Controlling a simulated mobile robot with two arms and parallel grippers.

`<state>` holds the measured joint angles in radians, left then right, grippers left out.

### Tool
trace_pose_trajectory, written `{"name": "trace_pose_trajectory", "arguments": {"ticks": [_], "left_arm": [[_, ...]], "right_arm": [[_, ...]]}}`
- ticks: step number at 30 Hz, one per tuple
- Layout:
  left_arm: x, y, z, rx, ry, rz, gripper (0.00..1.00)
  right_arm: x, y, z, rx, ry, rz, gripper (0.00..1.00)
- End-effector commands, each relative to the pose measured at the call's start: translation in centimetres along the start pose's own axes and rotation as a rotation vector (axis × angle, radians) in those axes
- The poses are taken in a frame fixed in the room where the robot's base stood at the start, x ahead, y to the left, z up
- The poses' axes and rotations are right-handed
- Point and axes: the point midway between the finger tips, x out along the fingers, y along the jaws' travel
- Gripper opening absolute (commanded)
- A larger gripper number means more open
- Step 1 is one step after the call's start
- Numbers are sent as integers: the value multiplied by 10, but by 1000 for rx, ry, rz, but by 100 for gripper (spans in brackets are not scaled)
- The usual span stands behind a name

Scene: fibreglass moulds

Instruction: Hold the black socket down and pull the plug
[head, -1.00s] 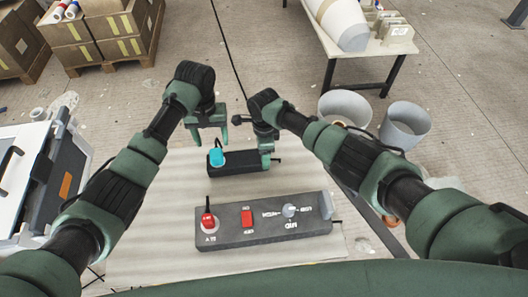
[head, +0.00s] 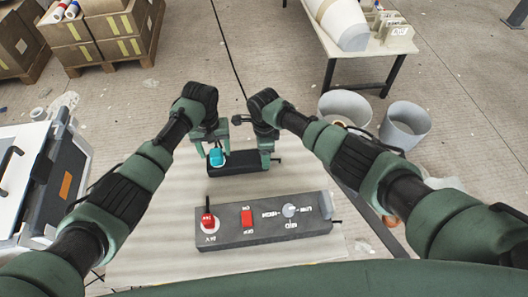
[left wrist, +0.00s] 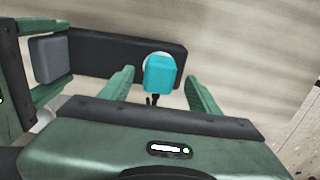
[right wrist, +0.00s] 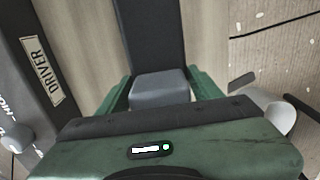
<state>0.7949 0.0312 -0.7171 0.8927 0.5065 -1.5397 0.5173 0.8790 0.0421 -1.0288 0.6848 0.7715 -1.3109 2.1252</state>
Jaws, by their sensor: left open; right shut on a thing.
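The black socket (head: 243,161) lies flat on the table beyond the grey control panel. The blue plug (head: 217,157) sits in the socket's left end; it also shows in the left wrist view (left wrist: 160,75) with a dark cord. My left gripper (head: 211,149) is open over the plug, and in the left wrist view its fingers stand on either side of the plug, apart from it. My right gripper (head: 266,158) is shut on the grey end block of the socket, which shows between its fingers in the right wrist view (right wrist: 160,85).
The grey control panel (head: 265,237) with a red lever, red switch and dial lies nearer me on the table (head: 150,225). Two grey buckets (head: 405,125) stand on the floor at right. A white case (head: 25,170) is at left.

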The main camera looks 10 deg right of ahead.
Motion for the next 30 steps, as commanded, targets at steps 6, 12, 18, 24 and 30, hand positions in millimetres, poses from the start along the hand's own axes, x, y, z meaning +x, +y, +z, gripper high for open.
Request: {"name": "trace_pose_trajectory", "arguments": {"ticks": [6, 12, 18, 24, 30], "left_arm": [[23, 1, 1, 0, -2, 1, 62], [31, 1, 0, 1, -1, 1, 62], [31, 1, 0, 1, 0, 1, 62], [31, 1, 0, 1, 0, 1, 62], [31, 1, 1, 1, -1, 2, 62]], "right_arm": [[0, 0, -1, 1, 2, 0, 0], [0, 0, -1, 0, 2, 0, 0], [0, 0, -1, 0, 2, 0, 0], [0, 0, -1, 0, 2, 0, 0], [0, 0, -1, 0, 2, 0, 0]]}}
